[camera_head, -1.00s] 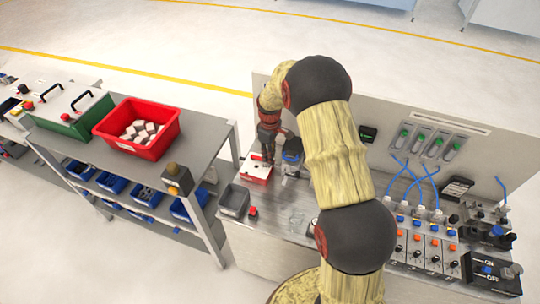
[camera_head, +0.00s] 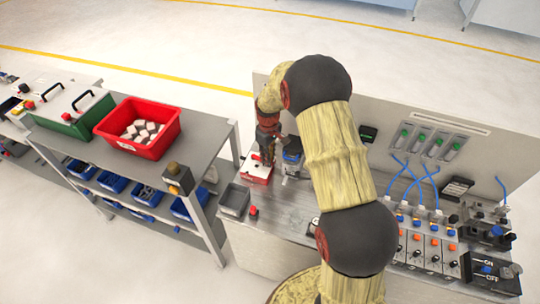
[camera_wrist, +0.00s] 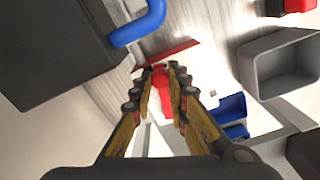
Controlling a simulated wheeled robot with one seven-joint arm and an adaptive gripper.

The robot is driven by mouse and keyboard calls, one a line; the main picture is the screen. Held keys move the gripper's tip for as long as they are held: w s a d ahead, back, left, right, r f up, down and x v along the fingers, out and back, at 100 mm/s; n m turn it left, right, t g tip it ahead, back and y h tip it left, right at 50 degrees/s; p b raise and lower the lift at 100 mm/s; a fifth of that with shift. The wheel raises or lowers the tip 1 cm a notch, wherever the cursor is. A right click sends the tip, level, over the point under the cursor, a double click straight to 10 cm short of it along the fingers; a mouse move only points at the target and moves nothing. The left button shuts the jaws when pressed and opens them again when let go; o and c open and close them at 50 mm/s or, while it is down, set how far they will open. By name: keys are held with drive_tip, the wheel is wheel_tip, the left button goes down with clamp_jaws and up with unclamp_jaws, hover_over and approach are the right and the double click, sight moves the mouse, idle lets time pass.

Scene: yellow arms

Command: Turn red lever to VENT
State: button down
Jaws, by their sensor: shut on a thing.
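A small box (camera_head: 256,170) with a pale top and red sides sits at the far left of the bench. My gripper (camera_head: 266,159) points down over it, beside a dark device with a blue part (camera_head: 292,150). In the wrist view, the fingers of my gripper (camera_wrist: 160,69) are closed in around the red lever (camera_wrist: 162,92), which shows between them. A red edge (camera_wrist: 178,50) shows just beyond the fingertips. The fingers hide part of the lever. The VENT marking and the lever's exact angle cannot be read.
A grey bin (camera_head: 235,199) and a red button (camera_head: 253,211) stand near the box. A dark block (camera_wrist: 50,50) with a blue bent handle (camera_wrist: 140,25) is close to my fingers. A shelf (camera_head: 205,130) with a red crate (camera_head: 168,145) stands left. Valves crowd the bench's right.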

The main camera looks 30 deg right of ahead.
drive_tip(key=a+m, duration=0.1)
drive_tip(key=m, duration=0.1)
drive_tip(key=s+a+m, duration=0.1)
drive_tip(key=m, duration=0.1)
drive_tip(key=shift+a+r+p, duration=0.1)
drive_tip(key=shift+a+p, duration=0.2)
drive_tip(key=shift+a, duration=0.05)
drive_tip(key=a+m, duration=0.1)
drive_tip(key=m, duration=0.1)
drive_tip(key=a+m, duration=0.2)
drive_tip(key=m, duration=0.1)
drive_tip(key=a+m, duration=0.1)
drive_tip(key=w+m, duration=0.1)
drive_tip(key=m, duration=0.1)
drive_tip(key=shift+a, duration=0.4)
drive_tip(key=shift+w+a+m, duration=0.25)
drive_tip(key=shift+a+m, duration=0.15)
drive_tip(key=shift+m, duration=0.45)
drive_tip(key=shift+w+a+m, duration=0.25)
drive_tip(key=shift+a+m, duration=0.1)
drive_tip(key=shift+m, duration=0.5)
drive_tip(key=c, duration=1.7)
unclamp_jaws()
wheel_tip(320, 180, up, 12)
drive_tip(key=shift+w+f, duration=0.1)
